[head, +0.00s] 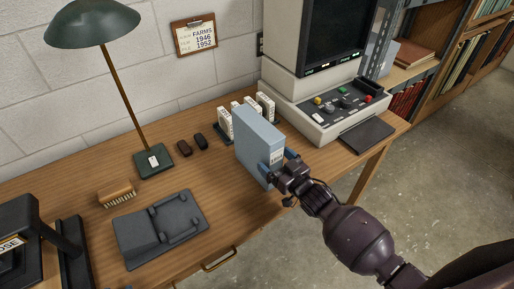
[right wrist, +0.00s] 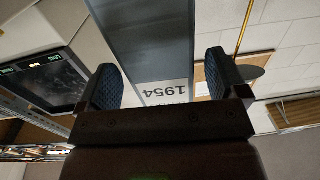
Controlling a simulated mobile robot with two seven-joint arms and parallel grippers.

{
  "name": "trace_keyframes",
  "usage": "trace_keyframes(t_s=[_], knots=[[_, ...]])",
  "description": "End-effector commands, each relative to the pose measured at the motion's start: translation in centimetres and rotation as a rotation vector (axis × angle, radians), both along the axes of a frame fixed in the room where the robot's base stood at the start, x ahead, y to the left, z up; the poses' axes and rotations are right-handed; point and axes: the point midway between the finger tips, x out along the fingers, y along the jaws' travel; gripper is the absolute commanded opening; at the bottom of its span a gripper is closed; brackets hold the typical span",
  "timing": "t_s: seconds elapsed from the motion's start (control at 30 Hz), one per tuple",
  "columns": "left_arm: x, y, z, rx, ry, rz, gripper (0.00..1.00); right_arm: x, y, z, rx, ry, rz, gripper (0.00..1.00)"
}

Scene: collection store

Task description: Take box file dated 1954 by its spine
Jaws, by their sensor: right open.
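The blue-grey box file (head: 260,142) stands upright on the wooden desk, near its front edge. In the right wrist view the spine of the box file (right wrist: 150,45) shows a white label reading 1954, seen upside down. My right gripper (head: 278,165) is at the spine, low on the file. In the right wrist view the two padded fingers of my right gripper (right wrist: 160,88) are apart, one on each side of the spine, with gaps visible between fingers and file. My left gripper is not in view.
White boxes (head: 266,105) stand in a dark rack behind the file. A microfilm reader (head: 320,100) is at the back right. A green lamp (head: 153,160), a brush (head: 116,193) and a dark grey cradle (head: 160,228) are to the left.

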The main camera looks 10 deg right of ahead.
Motion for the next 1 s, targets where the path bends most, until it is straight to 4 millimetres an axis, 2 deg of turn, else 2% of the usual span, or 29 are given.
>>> trace_keyframes(t_s=[0.2, 0.53, 1.0], knots=[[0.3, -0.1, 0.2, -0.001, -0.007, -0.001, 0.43, 2.6, 1.2, 0.1, 0.000, -0.001, 0.000, 0.92], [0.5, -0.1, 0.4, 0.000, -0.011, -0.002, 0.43, 3.1, 1.4, 0.1, 0.000, -0.001, 0.000, 0.92], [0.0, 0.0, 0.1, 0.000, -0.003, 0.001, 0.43, 3.1, 1.4, 0.1, 0.000, -0.001, 0.000, 0.21]])
